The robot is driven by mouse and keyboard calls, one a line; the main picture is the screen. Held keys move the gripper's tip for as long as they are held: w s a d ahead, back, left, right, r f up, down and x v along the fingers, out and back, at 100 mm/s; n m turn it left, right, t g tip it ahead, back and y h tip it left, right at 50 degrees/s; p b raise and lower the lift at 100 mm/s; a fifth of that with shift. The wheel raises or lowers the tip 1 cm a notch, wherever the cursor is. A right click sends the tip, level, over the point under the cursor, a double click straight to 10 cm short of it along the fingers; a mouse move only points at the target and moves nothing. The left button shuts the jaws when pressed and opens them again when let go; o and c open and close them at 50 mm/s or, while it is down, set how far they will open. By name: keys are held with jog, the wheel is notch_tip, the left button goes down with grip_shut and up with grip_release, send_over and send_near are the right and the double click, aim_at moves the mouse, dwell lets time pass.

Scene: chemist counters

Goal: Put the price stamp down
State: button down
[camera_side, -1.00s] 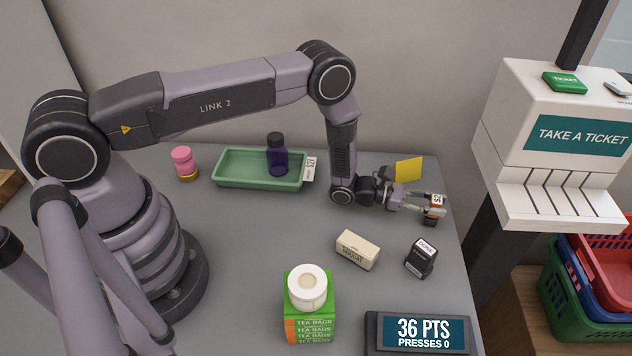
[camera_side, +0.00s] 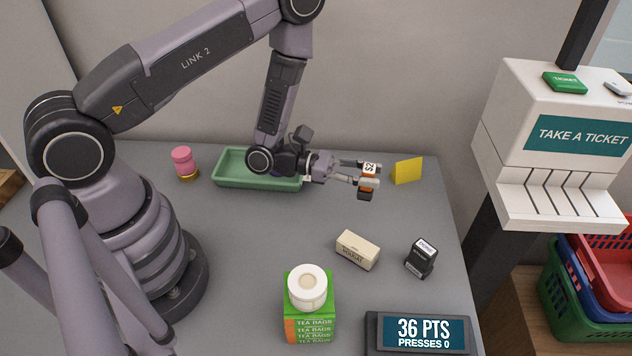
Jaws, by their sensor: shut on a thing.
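My gripper (camera_side: 366,175) is shut on the price stamp (camera_side: 368,183), a small block with a white numbered top, an orange band and a dark base. The stamp is upright in the fingertips, in front and to the left of a yellow card (camera_side: 407,171). I cannot tell how high it is above the grey counter (camera_side: 250,240).
A black stamp marked DONE (camera_side: 419,260) and a nougat box (camera_side: 357,251) stand in front. A green tray (camera_side: 230,182) is partly behind my arm, near a pink-topped jar (camera_side: 184,162). A tea bags box (camera_side: 309,320) carries a cream roll (camera_side: 307,288). A points display (camera_side: 420,333) is at the front.

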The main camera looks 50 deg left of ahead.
jog(key=s+a+f+n+t+y, duration=0.2)
jog(key=s+a+f, duration=0.2)
jog(key=s+a, duration=0.45)
jog(key=shift+s+a+f, duration=0.1)
jog(key=shift+a+f, duration=0.05)
jog(key=shift+f, duration=1.7)
jog(key=shift+s+a+f, duration=0.1)
jog(key=shift+a+f, duration=0.05)
jog(key=shift+f, duration=1.65)
jog(key=c, duration=0.8)
grip_release()
jog(key=shift+f, duration=0.15)
